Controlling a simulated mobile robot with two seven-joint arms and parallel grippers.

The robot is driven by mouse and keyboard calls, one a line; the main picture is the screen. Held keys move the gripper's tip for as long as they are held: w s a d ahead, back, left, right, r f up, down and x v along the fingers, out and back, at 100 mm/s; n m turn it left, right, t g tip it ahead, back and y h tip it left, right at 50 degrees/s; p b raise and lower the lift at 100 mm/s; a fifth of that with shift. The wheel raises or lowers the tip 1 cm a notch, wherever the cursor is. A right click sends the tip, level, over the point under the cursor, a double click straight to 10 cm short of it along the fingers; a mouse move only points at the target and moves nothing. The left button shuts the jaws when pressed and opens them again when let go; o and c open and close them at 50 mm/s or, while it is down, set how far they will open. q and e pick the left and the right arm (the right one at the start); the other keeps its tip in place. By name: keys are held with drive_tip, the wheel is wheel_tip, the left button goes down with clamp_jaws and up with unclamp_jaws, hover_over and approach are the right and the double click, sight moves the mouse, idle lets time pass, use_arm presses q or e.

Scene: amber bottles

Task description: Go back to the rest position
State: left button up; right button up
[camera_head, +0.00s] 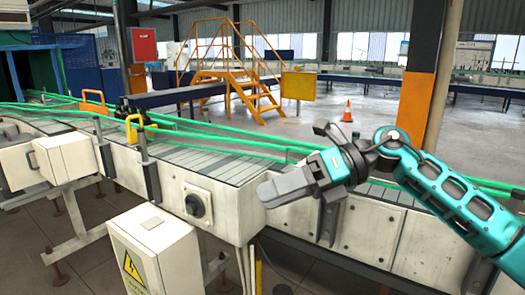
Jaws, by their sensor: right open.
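My right arm comes in from the right edge in teal and grey. Its gripper (292,200) is in the middle of the view, in front of and above the near side of the conveyor (215,160). The grey fingers are spread apart and I see nothing held between them. My left gripper is not in view. No amber bottles show in this view.
A white box with a yellow warning sign (132,268) stands at the lower left, in front of the conveyor. Green rails (225,131) run along the conveyor. Behind are yellow stairs (240,75), an orange cone (347,112) and an orange-and-grey column (415,100). Open floor lies beyond.

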drive_tip(key=s+d+f+n+t+h, duration=0.2)
drive_tip(key=d+f+n+t+h, duration=0.1)
drive_tip(key=f+n, duration=0.7)
drive_tip(key=s+d+f+n+t+h, duration=0.3)
drive_tip(key=d+f+n+t, duration=0.2)
drive_tip(key=f+n+t, duration=0.3)
drive_tip(key=s+d+f+n+t+h, duration=0.3)
drive_tip(key=d+f+n+t, duration=0.1)
drive_tip(key=f+n, duration=0.9)
drive_tip(key=shift+f+t+h, duration=0.3)
drive_tip(key=shift+f+t, duration=0.35)
drive_tip(key=shift+t, duration=0.25)
drive_tip(key=s+d+f+m+g, duration=0.1)
drive_tip(key=s+f, duration=0.1)
drive_tip(key=s, duration=0.1)
drive_tip(key=s+d+f+m+g+h, duration=0.1)
drive_tip(key=s+f, duration=0.2)
drive_tip(key=s+d+f+m+g+h, duration=0.1)
drive_tip(key=s+f+g, duration=0.1)
drive_tip(key=s+f, duration=0.1)
drive_tip(key=shift+s+d, duration=0.15)
drive_tip(key=shift+s, duration=0.15)
drive_tip(key=shift+c, duration=0.2)
